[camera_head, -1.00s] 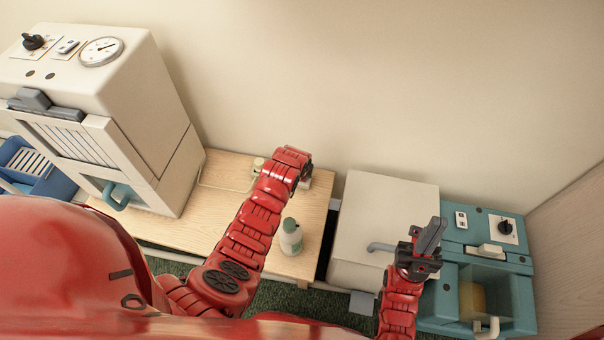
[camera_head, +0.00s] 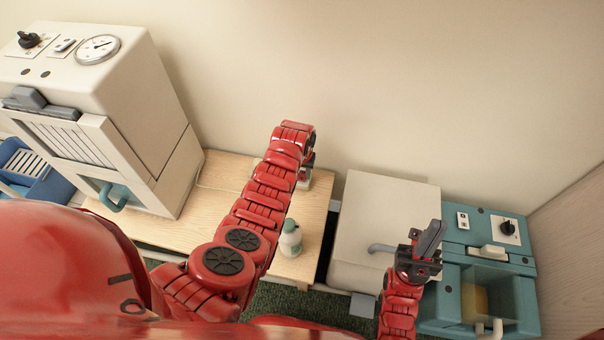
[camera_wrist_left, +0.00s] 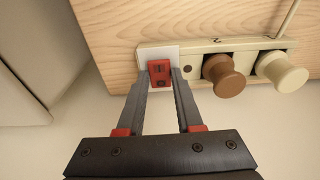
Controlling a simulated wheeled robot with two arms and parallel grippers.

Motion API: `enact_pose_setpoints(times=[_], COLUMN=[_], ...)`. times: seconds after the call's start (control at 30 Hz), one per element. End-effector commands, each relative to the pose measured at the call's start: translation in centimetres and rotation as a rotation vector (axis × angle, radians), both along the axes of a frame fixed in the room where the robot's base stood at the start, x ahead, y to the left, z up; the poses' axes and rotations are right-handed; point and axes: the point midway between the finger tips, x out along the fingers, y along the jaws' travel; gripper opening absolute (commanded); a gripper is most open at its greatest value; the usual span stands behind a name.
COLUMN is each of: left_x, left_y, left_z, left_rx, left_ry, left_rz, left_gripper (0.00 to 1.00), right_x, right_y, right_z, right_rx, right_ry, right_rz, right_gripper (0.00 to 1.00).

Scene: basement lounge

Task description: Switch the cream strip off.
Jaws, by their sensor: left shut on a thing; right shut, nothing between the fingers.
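The cream strip (camera_wrist_left: 240,46) lies on the wooden table, seen in the left wrist view. A red rocker switch (camera_wrist_left: 160,73) sits in a white plate (camera_wrist_left: 145,56) at its left end. A brown plug (camera_wrist_left: 224,76) and a cream plug (camera_wrist_left: 281,74) stand in it to the right. My left gripper (camera_wrist_left: 162,78) has its fingertips on either side of the red switch, shut on it. In the head view my left arm hides most of the strip. My right gripper (camera_head: 430,240) is shut and empty, in front of the teal unit.
A white and green bottle (camera_head: 291,238) stands on the wooden table (camera_head: 225,172) beside my left arm. A large cream machine (camera_head: 140,120) is at the left. A cream box (camera_head: 385,215) and a teal unit (camera_head: 490,240) stand at the right. The wall is close behind.

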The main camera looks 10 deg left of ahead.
Motion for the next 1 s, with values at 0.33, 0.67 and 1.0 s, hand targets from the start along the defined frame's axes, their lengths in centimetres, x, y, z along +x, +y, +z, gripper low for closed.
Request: enact_pose_setpoints(times=[0.33, 0.67, 1.0], left_x=[0.1, 0.0, -0.4], left_y=[0.0, 0.0, 0.0], left_z=[0.2, 0.1, 2.9], left_rx=[0.000, 0.000, 0.000], left_ry=[-0.003, -0.002, -0.003], left_rz=[0.000, 0.000, -0.001], left_gripper=[0.53, 0.65, 0.65], right_x=[0.0, 0.0, 0.0], right_y=[0.0, 0.0, 0.0], right_z=[0.1, 0.1, 1.0], right_rx=[0.000, 0.000, 0.000], right_ry=[0.000, 0.000, 0.000], right_rz=[0.000, 0.000, 0.000], right_gripper=[0.00, 0.00, 0.00])
